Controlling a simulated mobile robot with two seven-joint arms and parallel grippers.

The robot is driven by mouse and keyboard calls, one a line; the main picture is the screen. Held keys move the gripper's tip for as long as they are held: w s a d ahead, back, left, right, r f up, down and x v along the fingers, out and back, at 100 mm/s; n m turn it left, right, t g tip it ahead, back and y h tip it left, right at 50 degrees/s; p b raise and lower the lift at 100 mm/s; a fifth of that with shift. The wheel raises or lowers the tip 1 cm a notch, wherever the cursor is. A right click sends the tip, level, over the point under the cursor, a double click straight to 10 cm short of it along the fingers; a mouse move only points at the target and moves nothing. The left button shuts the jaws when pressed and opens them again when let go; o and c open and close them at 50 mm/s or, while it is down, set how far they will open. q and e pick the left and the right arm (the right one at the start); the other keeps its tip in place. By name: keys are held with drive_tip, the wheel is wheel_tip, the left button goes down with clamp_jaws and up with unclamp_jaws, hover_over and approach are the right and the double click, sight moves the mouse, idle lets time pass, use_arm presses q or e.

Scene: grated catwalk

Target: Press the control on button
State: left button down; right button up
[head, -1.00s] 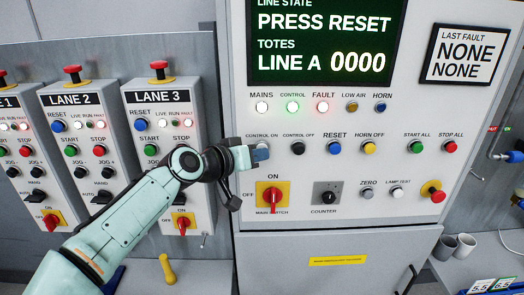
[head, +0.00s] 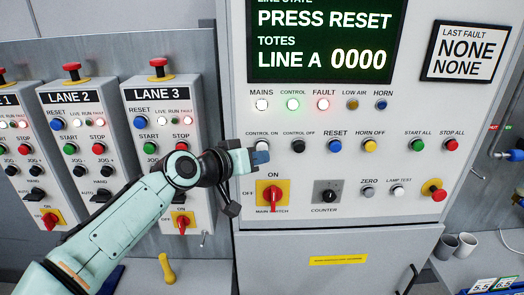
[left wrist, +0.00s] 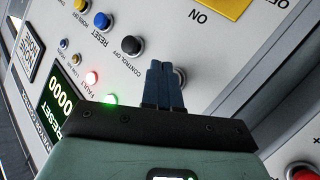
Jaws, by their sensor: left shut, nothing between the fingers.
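The control on button (head: 262,144) is a pale round button under the CONTROL ON label on the large panel (head: 300,215). In the head view its top shows just above my left fingertips. My left gripper (head: 261,157) is shut and empty, right in front of the button. In the left wrist view the shut blue fingers (left wrist: 166,75) cover most of the button, and a pale edge shows beside them. I cannot tell whether they touch it. The green control lamp (head: 292,104) is lit. My right gripper is not in view.
The black control off button (head: 298,146) and blue reset button (head: 334,146) are to the right. The red main switch (head: 272,195) on a yellow plate is just below my gripper. The Lane 3 box (head: 160,120) stands left, behind my arm.

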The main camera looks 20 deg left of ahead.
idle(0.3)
use_arm(q)
drive_tip(key=s, duration=0.1)
drive_tip(key=s+d, duration=0.1)
drive_tip(key=s, duration=0.1)
drive_tip(key=s+b, duration=0.1)
drive_tip(key=s, duration=0.1)
drive_tip(key=shift+d, duration=0.25)
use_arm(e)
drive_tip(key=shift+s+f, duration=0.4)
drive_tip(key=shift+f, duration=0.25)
